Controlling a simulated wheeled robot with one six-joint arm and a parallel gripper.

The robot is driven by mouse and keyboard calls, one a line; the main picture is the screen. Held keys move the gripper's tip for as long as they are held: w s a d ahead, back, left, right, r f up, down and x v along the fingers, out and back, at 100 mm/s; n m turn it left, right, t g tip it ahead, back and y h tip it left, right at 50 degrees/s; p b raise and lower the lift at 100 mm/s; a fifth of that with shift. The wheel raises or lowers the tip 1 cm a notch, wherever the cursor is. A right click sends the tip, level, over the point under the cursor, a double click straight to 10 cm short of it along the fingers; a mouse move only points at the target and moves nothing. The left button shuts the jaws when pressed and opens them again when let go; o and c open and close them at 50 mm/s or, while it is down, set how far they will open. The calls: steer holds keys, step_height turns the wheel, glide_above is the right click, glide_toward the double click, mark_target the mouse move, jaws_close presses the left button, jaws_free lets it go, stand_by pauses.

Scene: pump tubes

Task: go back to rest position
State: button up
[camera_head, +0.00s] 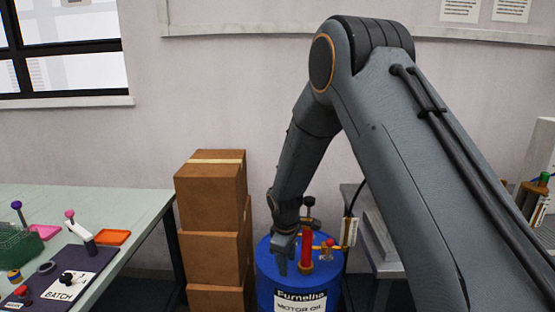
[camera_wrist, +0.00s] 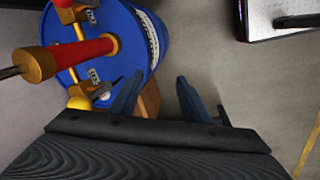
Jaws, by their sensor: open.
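My gripper (camera_head: 283,262) is in front of the pump on the blue drum in the head view. The wrist view shows its two fingers (camera_wrist: 158,98) apart with nothing between them. The blue drum (camera_head: 268,287) is labelled motor oil and stands on the floor; its blue top also shows in the wrist view (camera_wrist: 128,35). A red pump tube (camera_head: 307,248) with brass fittings stands on the drum's top. The red tube (camera_wrist: 85,50) lies to the left of the fingers in the wrist view. My arm hides part of the scene behind it.
Stacked cardboard boxes (camera_head: 212,210) stand left of the drum. A table (camera_head: 120,205) with a dark batch panel, a green basket and small trays is at the left. A grey bench (camera_head: 385,258) stands behind and right of the drum. Bare floor shows in the wrist view (camera_wrist: 215,75).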

steer(key=s+d+r+m, duration=0.7)
steer(key=s+d+r, duration=0.35)
steer(key=s, duration=0.25)
steer(key=s+d+r+m, duration=0.1)
steer(key=s+d+m, duration=0.2)
steer(key=s, duration=0.4)
steer(key=s+d+r+m+g, duration=0.1)
steer(key=s+d+r+m, duration=0.1)
steer(key=s, duration=0.6)
steer(key=shift+s+d+m+g+y, duration=0.2)
steer(key=shift+d+m+g+y, duration=0.15)
steer(key=shift+m, duration=0.25)
